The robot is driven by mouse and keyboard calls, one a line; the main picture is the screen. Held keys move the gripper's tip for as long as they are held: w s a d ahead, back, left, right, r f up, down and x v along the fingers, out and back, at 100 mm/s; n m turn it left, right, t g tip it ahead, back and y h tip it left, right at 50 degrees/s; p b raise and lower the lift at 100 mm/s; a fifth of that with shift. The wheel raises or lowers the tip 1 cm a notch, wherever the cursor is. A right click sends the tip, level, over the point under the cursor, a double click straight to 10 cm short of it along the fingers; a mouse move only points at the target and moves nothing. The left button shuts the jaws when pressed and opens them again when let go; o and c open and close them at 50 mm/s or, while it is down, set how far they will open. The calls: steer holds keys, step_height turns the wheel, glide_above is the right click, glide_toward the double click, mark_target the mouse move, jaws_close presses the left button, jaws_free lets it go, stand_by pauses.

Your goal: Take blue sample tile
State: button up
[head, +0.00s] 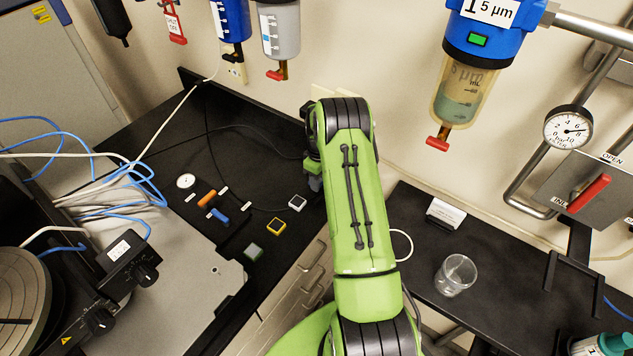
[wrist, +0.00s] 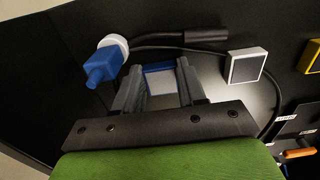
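The blue sample tile (wrist: 160,80) has a blue rim and a pale face. In the wrist view it lies between the two fingers of my gripper (wrist: 160,66), with a small gap visible at each side. The fingers are apart. I cannot tell how far down they reach beside the tile. In the head view my green arm hides the blue tile, and only a bit of my gripper (head: 315,180) shows beside it.
A blue fitting with a white ring (wrist: 103,65) and a dark cable (wrist: 190,36) are close to the fingers.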

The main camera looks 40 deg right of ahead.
steer(key=c, duration=0.4)
step_height(320, 180, up, 10)
steer(key=shift+r+b, duration=0.1)
steer(key=shift+b, duration=0.25)
steer(key=o, duration=0.4)
jaws_close()
